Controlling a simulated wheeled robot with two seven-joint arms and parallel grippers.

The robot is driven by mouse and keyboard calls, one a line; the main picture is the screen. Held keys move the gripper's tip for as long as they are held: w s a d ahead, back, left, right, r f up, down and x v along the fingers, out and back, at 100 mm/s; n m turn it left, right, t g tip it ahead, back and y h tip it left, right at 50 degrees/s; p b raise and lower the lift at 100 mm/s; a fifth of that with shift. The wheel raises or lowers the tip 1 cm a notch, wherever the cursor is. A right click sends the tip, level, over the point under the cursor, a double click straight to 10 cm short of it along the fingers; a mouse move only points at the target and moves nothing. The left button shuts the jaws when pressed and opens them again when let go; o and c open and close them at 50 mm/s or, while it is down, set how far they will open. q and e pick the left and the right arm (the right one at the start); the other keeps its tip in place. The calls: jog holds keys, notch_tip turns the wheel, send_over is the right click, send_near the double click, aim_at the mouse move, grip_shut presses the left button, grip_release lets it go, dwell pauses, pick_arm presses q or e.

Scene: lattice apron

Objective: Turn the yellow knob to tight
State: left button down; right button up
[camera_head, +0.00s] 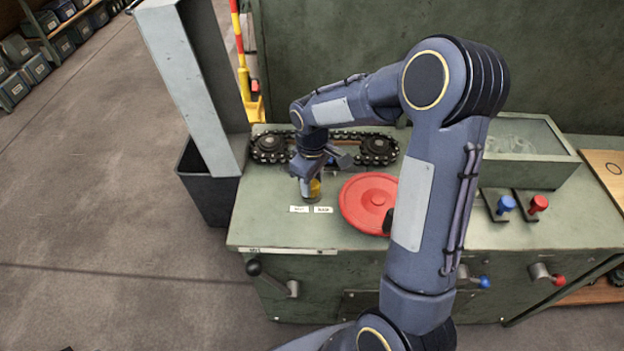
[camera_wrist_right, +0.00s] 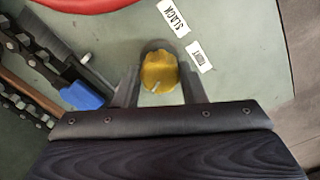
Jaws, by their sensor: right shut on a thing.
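The yellow knob (camera_wrist_right: 158,72) stands on the green bench top, and a short pale mark shows on its side nearest the gripper palm. My right gripper (camera_wrist_right: 160,88) has one finger on each side of the knob and is shut on it. In the head view the right gripper (camera_head: 312,186) reaches down over the knob (camera_head: 316,188), partly hiding it. A TIGHT label (camera_wrist_right: 199,56) and a SLACK label (camera_wrist_right: 173,18) lie beside the knob. In the head view, small labels (camera_head: 311,209) sit just in front of it. My left gripper is not in view.
A chain on sprockets (camera_head: 268,147) lies behind the knob, with a blue part (camera_wrist_right: 82,95) near it. A red round disc (camera_head: 366,200) is close on the right. Blue (camera_head: 506,204) and red (camera_head: 538,203) knobs stand farther right. A grey post rises at left.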

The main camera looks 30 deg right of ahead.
aim_at(312, 183)
jog(key=n+p, duration=0.1)
jog(key=n, duration=0.5)
jog(key=shift+r, duration=0.1)
jog(key=n+p, duration=0.1)
jog(key=n, duration=0.5)
jog(key=shift+w+n+p, duration=0.1)
jog(key=shift+n+p, duration=0.3)
jog(key=o, duration=1)
notch_tip(312, 183, up, 8)
jog(key=shift+f, duration=0.1)
dwell(0.4)
